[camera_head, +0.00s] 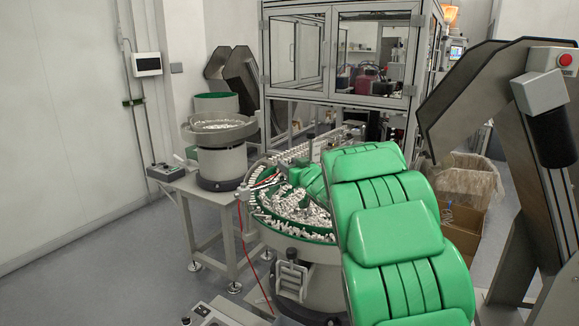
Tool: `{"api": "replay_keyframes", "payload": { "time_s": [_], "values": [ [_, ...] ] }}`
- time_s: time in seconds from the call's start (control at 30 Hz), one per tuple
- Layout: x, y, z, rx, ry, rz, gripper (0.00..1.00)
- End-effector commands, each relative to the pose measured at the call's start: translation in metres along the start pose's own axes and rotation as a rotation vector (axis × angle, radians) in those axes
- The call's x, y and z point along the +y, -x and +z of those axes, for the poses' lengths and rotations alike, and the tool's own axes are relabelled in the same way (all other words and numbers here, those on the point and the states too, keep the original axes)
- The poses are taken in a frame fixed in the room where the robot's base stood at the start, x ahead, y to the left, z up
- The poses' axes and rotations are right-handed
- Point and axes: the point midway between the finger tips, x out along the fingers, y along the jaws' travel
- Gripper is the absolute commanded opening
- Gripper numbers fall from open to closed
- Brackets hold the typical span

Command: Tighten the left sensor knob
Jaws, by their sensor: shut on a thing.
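My green arm (395,235) rises from the bottom right and reaches away over the bowl feeder (300,262). Its far green part (312,182) is over the feeder's right side. The arm's near links hide what lies beyond, and my gripper does not show. I cannot make out the left sensor knob; it is hidden or too small to tell. The feeder bowl has a green inside and holds many small white parts (290,204). A track with small parts and fixtures (310,148) runs along its back.
A second round feeder (222,150) stands on a grey table (205,187) at left. A glazed machine enclosure (340,55) stands behind. A dark angled hopper structure with a red button (566,60) is close on the right. A cardboard box (465,222) is behind my arm. Floor at left is clear.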

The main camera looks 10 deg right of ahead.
Motion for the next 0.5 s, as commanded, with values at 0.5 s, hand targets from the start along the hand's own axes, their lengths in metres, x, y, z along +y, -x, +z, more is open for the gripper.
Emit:
{"api": "replay_keyframes", "payload": {
  "time_s": [0.5],
  "values": [
    [0.0029,0.0000,-0.0009,0.002,-0.002,0.256,0.14]
  ]
}}
